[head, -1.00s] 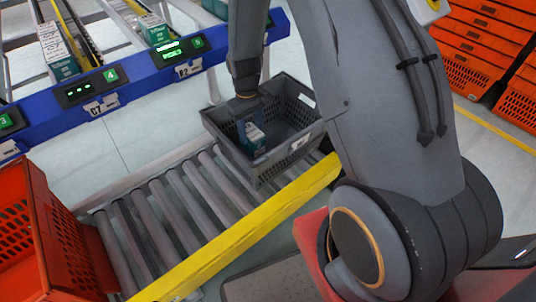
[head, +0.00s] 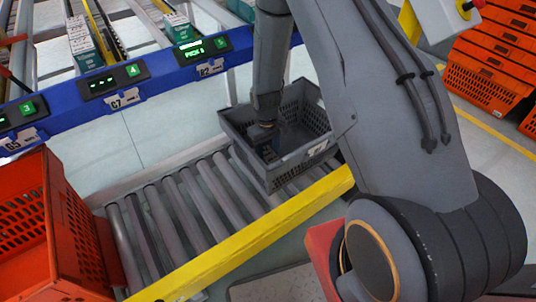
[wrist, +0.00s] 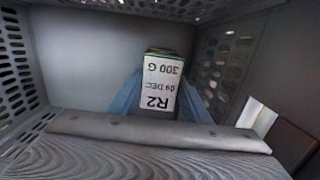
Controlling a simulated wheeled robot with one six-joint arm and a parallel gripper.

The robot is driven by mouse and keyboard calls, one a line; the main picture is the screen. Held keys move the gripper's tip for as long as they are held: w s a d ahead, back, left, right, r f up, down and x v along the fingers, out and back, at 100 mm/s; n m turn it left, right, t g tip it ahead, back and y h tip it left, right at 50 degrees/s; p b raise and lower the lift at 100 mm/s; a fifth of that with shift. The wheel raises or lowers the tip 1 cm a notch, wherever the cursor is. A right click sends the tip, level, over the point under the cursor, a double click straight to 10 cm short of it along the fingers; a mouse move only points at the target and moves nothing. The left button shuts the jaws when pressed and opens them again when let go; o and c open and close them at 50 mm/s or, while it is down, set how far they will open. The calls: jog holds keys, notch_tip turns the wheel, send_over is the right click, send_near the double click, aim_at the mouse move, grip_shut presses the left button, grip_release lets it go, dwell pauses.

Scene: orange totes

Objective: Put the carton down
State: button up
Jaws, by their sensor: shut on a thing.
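The carton (wrist: 160,82) shows in the wrist view as a small box with a white label reading "R2", "300 G" and a date, upside down in the picture. My gripper (wrist: 158,100) is shut on it, with a blue finger on each side. In the head view my gripper (head: 268,151) is down inside the grey tote (head: 302,164), and the carton is mostly hidden there. The tote's floor and perforated walls surround the carton in the wrist view. I cannot tell whether the carton touches the floor.
The grey tote stands on a roller conveyor (head: 190,203) with a yellow side rail (head: 250,238). An orange tote (head: 60,235) stands at the left. A blue shelf edge (head: 150,80) with displays runs behind. Orange totes (head: 490,75) are stacked at the right.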

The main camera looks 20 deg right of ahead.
jog(key=shift+f, duration=0.15)
jog(key=shift+f, duration=0.1)
jog(key=o, duration=1.2)
jog(key=s+a+r+p, duration=0.1)
jog(key=s+r, duration=0.1)
jog(key=r, duration=0.9)
jog(key=s+a+r, duration=0.1)
jog(key=a+r, duration=0.1)
jog(key=r, duration=0.9)
jog(key=s+a+r, duration=0.2)
jog(key=s+r, duration=0.6)
jog(key=s, duration=0.3)
jog(key=s+a+r+m, duration=0.1)
jog(key=s+a+r, duration=0.1)
jog(key=s+r, duration=0.6)
jog(key=s, duration=0.3)
jog(key=shift+s+a+r+t+y, duration=0.2)
jog(key=shift+a+t+y, duration=0.1)
jog(key=shift+y, duration=0.1)
